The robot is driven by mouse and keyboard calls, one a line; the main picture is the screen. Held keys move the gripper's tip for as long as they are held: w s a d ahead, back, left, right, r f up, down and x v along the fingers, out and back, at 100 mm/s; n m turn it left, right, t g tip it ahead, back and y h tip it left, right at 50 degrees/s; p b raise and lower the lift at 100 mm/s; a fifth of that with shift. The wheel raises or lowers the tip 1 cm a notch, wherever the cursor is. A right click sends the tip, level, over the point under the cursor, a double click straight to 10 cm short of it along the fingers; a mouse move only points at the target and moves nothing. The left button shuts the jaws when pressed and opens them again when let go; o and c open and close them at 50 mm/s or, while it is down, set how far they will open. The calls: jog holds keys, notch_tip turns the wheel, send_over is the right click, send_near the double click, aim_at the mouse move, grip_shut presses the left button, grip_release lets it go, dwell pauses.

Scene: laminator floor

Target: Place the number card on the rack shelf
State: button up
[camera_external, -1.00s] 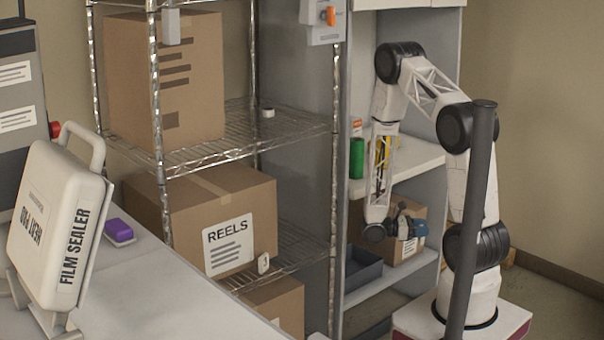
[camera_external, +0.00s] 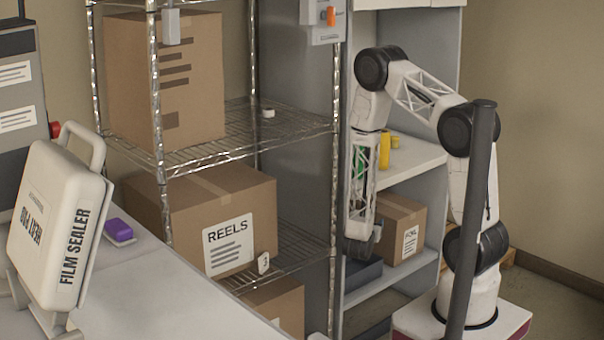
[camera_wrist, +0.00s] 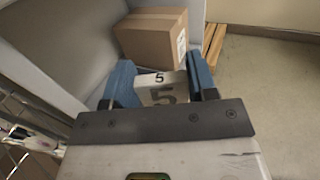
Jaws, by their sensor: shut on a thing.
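The number card (camera_wrist: 162,92) is a pale block marked 5, and it shows in the wrist view. My gripper (camera_wrist: 160,75) is shut on it, with one blue finger on each side. In the external view the end of my arm is low between the wire rack and the cabinet; the fingers and the card cannot be made out there. The rack shelf (camera_external: 215,150) is chrome wire, to the left of my arm and higher than my gripper. A lower wire shelf (camera_external: 290,262) carries a small card marked 3 (camera_external: 263,262) on its front edge.
A large carton (camera_external: 185,85) and a small white roll (camera_external: 267,113) stand on the upper rack shelf. A REELS carton (camera_external: 200,215) fills much of the lower one. The cabinet (camera_external: 415,155) holds a yellow cylinder (camera_external: 385,150) and a FOIL carton (camera_external: 400,225). A rack post (camera_external: 333,200) stands beside my arm.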

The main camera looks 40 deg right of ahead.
jog(key=w+a+n+t+y, duration=0.4)
jog(key=w+a, duration=0.2)
jog(key=a, duration=0.3)
jog(key=w+a+r+n+t+y, duration=0.1)
jog(key=w+a+n+t+y, duration=0.3)
jog(key=w+a, duration=0.3)
jog(key=a+t+y, duration=0.1)
jog(key=a, duration=0.2)
jog(key=shift+r+n+y, duration=0.3)
jog(key=shift+w, duration=0.15)
jog(key=w, duration=0.5)
jog(key=w+f, duration=0.1)
jog(key=w, duration=0.9)
jog(key=shift+w+a+f, duration=0.25)
jog(key=shift+w+a, duration=0.05)
jog(key=shift+w, duration=0.1)
jog(key=shift+f, duration=1.75)
jog(key=shift+f, duration=0.1)
